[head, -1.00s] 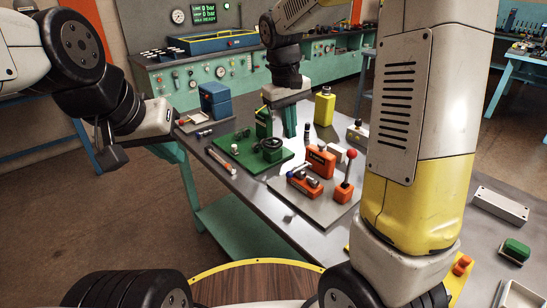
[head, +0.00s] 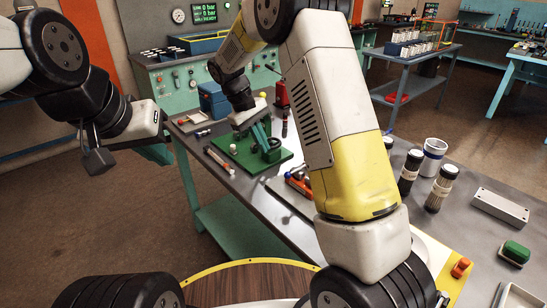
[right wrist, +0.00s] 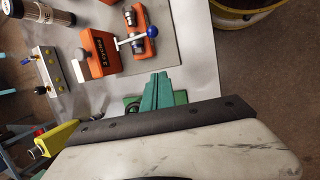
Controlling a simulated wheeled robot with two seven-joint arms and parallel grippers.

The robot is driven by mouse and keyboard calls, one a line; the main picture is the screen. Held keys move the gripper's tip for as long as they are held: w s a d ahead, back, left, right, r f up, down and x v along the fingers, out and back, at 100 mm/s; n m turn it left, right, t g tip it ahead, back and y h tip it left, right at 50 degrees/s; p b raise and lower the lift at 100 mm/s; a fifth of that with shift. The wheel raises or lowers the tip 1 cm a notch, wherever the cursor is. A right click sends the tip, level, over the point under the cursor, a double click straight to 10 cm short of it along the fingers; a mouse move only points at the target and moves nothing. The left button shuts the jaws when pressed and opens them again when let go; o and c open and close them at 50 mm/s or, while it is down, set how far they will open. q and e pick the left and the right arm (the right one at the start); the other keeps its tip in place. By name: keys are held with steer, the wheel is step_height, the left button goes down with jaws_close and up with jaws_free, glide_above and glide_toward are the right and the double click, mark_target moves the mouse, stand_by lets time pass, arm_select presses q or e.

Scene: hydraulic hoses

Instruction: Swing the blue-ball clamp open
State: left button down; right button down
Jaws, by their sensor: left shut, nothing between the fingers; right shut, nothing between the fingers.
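The orange clamp block (right wrist: 100,53) shows in the right wrist view. Its pale lever reaches across a second orange block (right wrist: 142,38) carrying metal fittings, and ends in a blue ball (right wrist: 152,32). In the head view the blue ball (head: 289,176) is small beside the orange parts, which my right arm partly hides. My right gripper (head: 265,135) tilts over the green plate; its teal fingers (right wrist: 162,80) are shut, empty and apart from the ball. My left gripper (head: 150,120) is at the table's left end, away from the clamp; its fingertips are not clear.
A green plate (head: 220,163) with a green fixture lies left of the clamp's grey plate. Dark canisters (head: 410,170) and a white-and-blue cup (head: 432,157) stand right of my arm. A blue box (head: 213,100) stands behind.

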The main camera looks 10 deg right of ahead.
mark_target(295, 171)
steer(key=x, duration=0.9)
steer(key=shift+d+f, duration=0.1)
steer(key=shift+f, duration=0.1)
steer(key=shift+s+d, duration=0.25)
steer(key=shift+s, duration=0.05)
steer(key=shift+s+d+r, duration=0.25)
steer(key=shift+s+r, duration=0.2)
steer(key=shift+s, duration=0.2)
steer(key=shift+s+d+r, duration=0.25)
steer(key=shift+s+r, duration=0.2)
steer(key=shift+s, duration=0.2)
